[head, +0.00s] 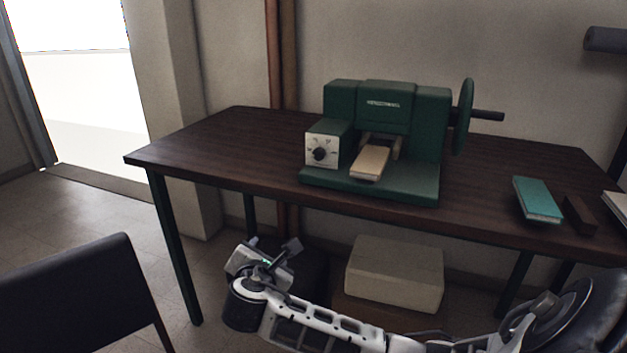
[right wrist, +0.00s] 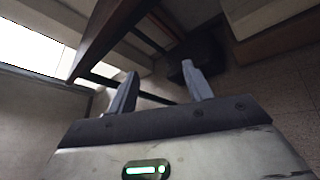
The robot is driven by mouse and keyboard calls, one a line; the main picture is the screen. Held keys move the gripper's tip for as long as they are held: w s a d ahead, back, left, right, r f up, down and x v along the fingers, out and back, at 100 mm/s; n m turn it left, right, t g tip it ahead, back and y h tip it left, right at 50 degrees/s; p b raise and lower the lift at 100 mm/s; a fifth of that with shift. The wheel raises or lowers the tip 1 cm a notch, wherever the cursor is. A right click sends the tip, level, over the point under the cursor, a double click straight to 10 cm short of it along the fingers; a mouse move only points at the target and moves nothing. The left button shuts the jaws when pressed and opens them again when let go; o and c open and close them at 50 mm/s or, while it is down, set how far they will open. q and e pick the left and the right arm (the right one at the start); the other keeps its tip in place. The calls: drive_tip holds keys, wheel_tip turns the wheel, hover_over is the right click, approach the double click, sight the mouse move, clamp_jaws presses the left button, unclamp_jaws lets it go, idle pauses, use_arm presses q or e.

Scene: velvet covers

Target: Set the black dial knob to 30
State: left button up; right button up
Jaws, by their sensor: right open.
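The black dial knob (head: 319,154) sits on a white square dial plate (head: 332,143) at the left front of a green machine (head: 388,110) on the dark table. The plate's marks are too small to read, so I cannot tell the knob's setting. My right gripper (head: 292,247) is in front of the table and below its top, left of the machine and well apart from the knob. In the right wrist view its two fingers (right wrist: 160,90) are spread with nothing between them. The knob is not in that view. My left gripper is not in view.
The table (head: 215,135) has a front edge above my right gripper. A handwheel (head: 463,117) stands at the machine's right. A teal book (head: 537,199) and a brown block (head: 579,214) lie at the right. A black chair (head: 85,295) stands front left; a pale box (head: 395,273) sits underneath.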

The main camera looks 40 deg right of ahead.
drive_tip(key=w+d+r+g+h+b, duration=0.1)
drive_tip(key=d+r+h, duration=0.2)
drive_tip(key=r, duration=0.3)
drive_tip(key=d+r+g+h, duration=0.1)
drive_tip(key=d+r+h, duration=0.3)
drive_tip(key=r, duration=0.2)
drive_tip(key=b, duration=0.1)
approach(318, 155)
drive_tip(key=shift+n, duration=0.4)
drive_tip(key=x, duration=0.8)
drive_tip(key=shift+w+d, duration=0.2)
drive_tip(key=shift+d, duration=0.05)
drive_tip(key=c, duration=1)
